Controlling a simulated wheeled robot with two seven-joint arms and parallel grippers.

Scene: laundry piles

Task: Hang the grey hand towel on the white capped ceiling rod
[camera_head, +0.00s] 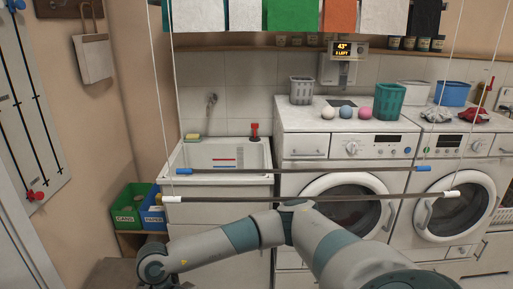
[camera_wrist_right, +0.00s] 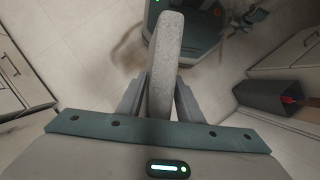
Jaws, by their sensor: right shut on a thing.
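The white capped rod (camera_head: 310,198) hangs level on cords in front of the sink and washers, with a white cap at each end. No cloth hangs on it. My right arm reaches in from the lower right, below the rod, to the lower left; its gripper is out of the head view. In the right wrist view, my right gripper (camera_wrist_right: 160,98) is shut on the grey hand towel (camera_wrist_right: 165,65). The towel shows edge-on as a thick, speckled grey strip between the fingers. The rest of it is hidden.
A blue capped rod (camera_head: 300,170) hangs just behind and above the white capped one. Behind are a sink (camera_head: 220,185) and two washers (camera_head: 345,185). Green (camera_head: 128,205) and blue bins (camera_head: 152,212) stand at the left. Cloths (camera_head: 340,15) hang along the top.

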